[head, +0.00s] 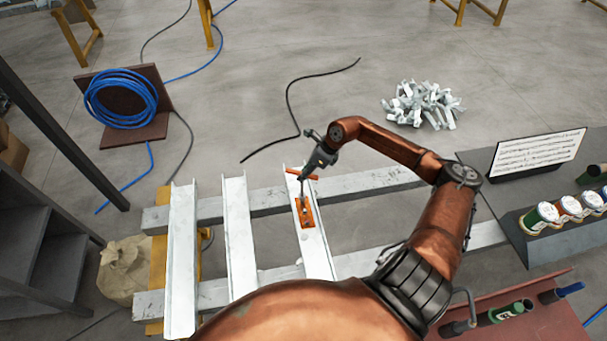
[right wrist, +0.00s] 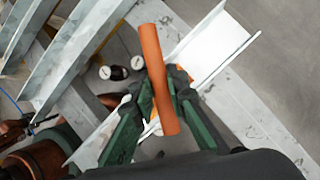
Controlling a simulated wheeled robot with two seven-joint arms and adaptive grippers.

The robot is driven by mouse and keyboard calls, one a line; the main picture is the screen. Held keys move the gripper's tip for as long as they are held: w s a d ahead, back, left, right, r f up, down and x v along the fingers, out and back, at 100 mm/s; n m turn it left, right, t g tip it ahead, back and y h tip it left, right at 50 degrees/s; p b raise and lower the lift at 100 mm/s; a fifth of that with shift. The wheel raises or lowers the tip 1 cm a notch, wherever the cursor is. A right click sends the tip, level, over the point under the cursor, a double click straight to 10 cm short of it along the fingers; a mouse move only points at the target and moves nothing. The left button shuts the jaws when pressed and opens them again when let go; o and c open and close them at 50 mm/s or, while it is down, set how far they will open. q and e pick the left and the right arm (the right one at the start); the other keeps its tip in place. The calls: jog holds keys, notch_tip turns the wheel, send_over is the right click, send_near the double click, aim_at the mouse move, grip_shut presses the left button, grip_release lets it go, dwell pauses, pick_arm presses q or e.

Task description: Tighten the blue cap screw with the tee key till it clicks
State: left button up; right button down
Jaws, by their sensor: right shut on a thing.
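The tee key (head: 291,171) has an orange crossbar and a thin shank pointing down. My right gripper (head: 307,171) is shut on it. In the right wrist view the orange crossbar (right wrist: 152,62) lies between the green fingers of my right gripper (right wrist: 160,88). The shank reaches down to an orange plate (head: 309,216) on a white channel (head: 318,258). I cannot make out the blue cap screw; the shank's lower end and small fittings on the plate blur together. Whether the key sits in a screw cannot be told. My left gripper is not in view.
Two more white channels (head: 239,240) lie to the left across grey beams (head: 215,206). At right are a dark shelf with jars (head: 541,217), a text panel (head: 538,153) and a red tray (head: 540,325). White brackets (head: 423,103) and a blue hose coil (head: 120,98) lie beyond.

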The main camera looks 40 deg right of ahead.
jog(key=shift+f+b, duration=0.75)
jog(key=shift+f, duration=0.35)
dwell(0.6)
